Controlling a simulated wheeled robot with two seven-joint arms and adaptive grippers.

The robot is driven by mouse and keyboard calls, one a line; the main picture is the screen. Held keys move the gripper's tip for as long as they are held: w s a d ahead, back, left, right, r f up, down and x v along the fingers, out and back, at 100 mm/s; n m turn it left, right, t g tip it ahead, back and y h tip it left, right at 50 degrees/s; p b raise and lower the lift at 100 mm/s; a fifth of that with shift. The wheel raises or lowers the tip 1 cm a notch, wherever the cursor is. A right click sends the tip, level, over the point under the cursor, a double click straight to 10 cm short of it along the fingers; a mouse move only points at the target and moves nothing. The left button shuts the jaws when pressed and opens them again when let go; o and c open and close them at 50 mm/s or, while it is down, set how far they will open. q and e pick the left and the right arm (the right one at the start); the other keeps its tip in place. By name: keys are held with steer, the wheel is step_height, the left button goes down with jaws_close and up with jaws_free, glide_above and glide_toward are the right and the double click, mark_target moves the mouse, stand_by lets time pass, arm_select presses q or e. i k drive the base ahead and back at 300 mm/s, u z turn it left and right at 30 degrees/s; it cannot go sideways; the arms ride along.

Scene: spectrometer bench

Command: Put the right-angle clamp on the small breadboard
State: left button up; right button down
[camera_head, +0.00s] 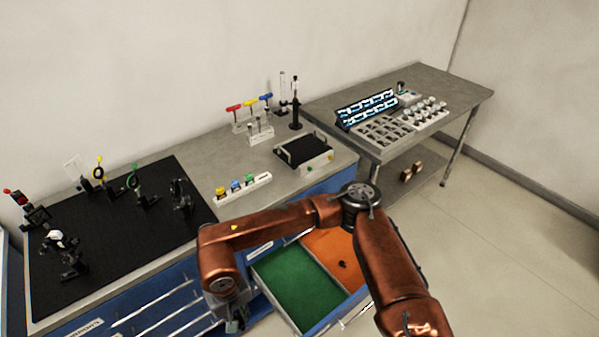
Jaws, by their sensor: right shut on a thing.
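My right gripper (236,316) is at the bottom of the view, in front of the blue bench front and left of the open drawer. It is shut on a small grey thing (235,326), mostly hidden by the gripper; I cannot tell for sure that it is the right-angle clamp. A small flat black plate in a pale frame (303,150), which looks like the small breadboard, lies on the bench at the back right, with its top clear. My left gripper is not in view.
The open drawer has a green compartment (298,288) and an orange one (325,248) holding a small black piece (343,265). A large black breadboard (120,235) with several optics fills the bench's left. A block with coloured caps (243,188) and hex keys (250,105) stand nearby.

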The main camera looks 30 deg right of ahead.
mark_target(313, 149)
steer(key=u, duration=3.1)
steer(key=k, duration=3.05)
